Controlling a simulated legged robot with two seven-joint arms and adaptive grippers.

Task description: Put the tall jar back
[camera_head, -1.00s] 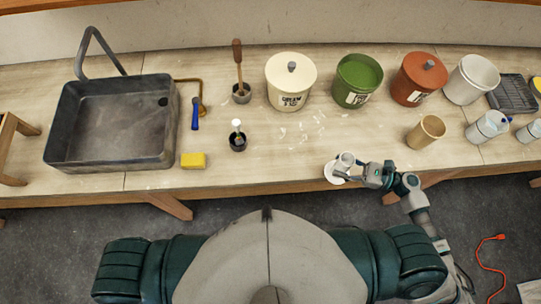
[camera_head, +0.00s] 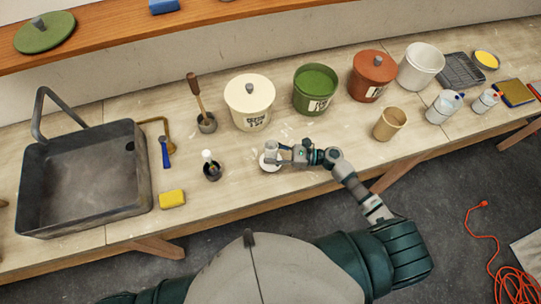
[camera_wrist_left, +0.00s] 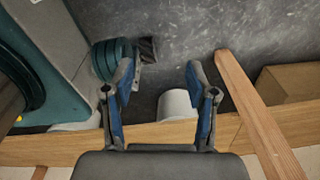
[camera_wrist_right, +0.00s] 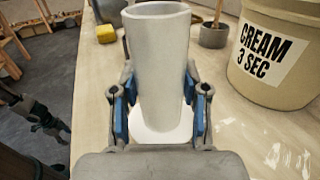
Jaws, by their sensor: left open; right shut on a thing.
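The tall jar, a pale grey-white cylinder (camera_head: 271,148), is in my right gripper (camera_head: 278,153) over the front part of the bench. In the right wrist view the tall jar (camera_wrist_right: 158,50) is roughly upright between the blue finger pads of my right gripper (camera_wrist_right: 160,112), which is shut on it. A white round disc (camera_wrist_right: 158,138) shows below the jar; I cannot tell whether they touch or how high the jar is. My left gripper (camera_wrist_left: 158,78) is open and empty in the left wrist view, and is out of the head view.
Cream (camera_head: 249,103), green (camera_head: 315,90) and red-brown (camera_head: 372,77) buckets stand behind the jar. A tan cup (camera_head: 389,124) is to its right. An orange cable (camera_head: 485,240) lies on the floor.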

